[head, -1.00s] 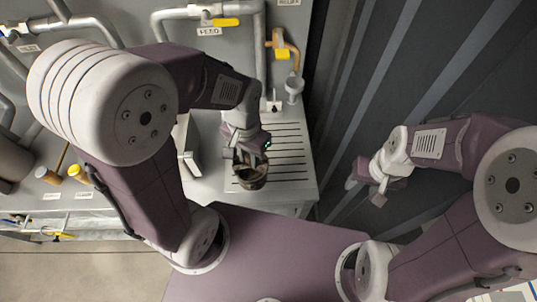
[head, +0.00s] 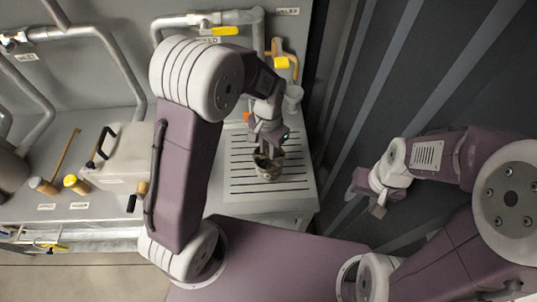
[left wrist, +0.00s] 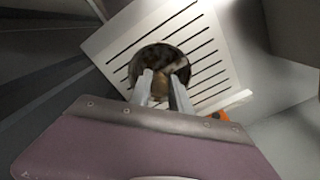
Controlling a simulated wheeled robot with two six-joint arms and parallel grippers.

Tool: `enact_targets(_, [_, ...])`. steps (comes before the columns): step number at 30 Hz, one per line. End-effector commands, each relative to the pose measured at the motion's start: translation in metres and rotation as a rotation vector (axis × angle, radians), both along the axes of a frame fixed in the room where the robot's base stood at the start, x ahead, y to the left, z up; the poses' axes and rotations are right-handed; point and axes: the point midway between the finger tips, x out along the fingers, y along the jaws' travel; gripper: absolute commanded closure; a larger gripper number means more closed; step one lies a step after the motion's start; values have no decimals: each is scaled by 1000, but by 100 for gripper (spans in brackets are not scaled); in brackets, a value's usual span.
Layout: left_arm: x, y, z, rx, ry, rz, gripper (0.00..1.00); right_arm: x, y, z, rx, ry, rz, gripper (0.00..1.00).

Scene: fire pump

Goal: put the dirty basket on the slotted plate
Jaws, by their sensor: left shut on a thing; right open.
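The dirty basket (head: 268,168) is a small round cup with a brown-stained wall. It appears upright, over the middle of the slotted plate (head: 238,183), a pale plate with dark slots. My left gripper (head: 266,150) comes from above and is shut on the basket's rim. The left wrist view shows the basket (left wrist: 145,58) with a dark inside, the fingers (left wrist: 160,88) at its near wall and the plate (left wrist: 112,38) around it. I cannot tell whether its bottom touches the plate. My right gripper (head: 368,198) is open and empty, off to the right.
A grey box with a black handle (head: 125,160) stands left of the plate. Pipes with a yellow valve lever (head: 225,31) and a yellow-handled tap (head: 281,63) are behind. A dark ribbed wall (head: 400,80) rises at right.

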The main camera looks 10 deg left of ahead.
Motion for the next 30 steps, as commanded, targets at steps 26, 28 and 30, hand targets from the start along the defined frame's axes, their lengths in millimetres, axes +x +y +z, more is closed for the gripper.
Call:
enact_targets(26, [0, 0, -43, 0, -1, 1, 55, 0, 0, -1, 0, 0, 0, 50])
enact_targets(28, [0, 0, -43, 0, -1, 1, 55, 0, 0, -1, 0, 0, 0, 50])
enact_targets(30, [0, 0, -43, 0, -1, 1, 55, 0, 0, -1, 0, 0, 0, 50])
